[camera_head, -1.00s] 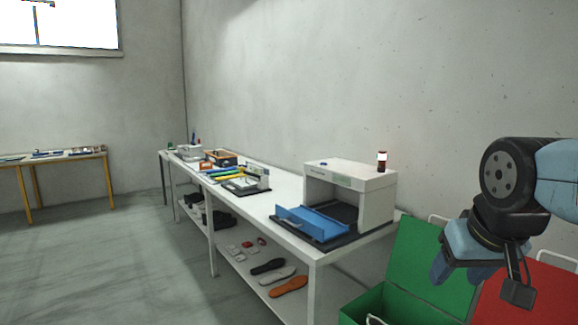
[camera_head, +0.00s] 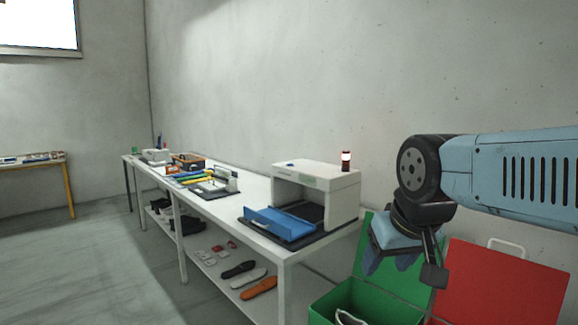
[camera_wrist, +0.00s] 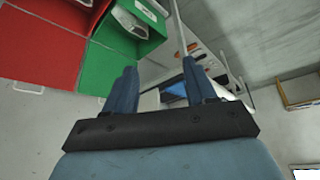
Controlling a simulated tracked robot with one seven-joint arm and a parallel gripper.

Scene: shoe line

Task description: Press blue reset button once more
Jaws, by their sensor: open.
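A white box-shaped machine (camera_head: 318,172) stands at the near end of the white table, with a blue tray-like flap (camera_head: 280,223) at its open front. A small blue spot on its top left (camera_head: 290,164) looks like the blue button; it is too small to tell for sure. A red and white signal lamp (camera_head: 346,160) stands on the top right. My gripper (camera_head: 385,262) is open and empty, right of the machine and apart from it, over the green bin. In the wrist view, its two blue fingers (camera_wrist: 158,78) are spread, with the blue flap (camera_wrist: 174,90) seen between them.
A green bin (camera_head: 340,295) and a red bin (camera_head: 510,285) stand right of the white table (camera_head: 255,190). Soles and shoes lie on the lower shelf. Tools and boxes stand farther along the table. The floor at left is clear.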

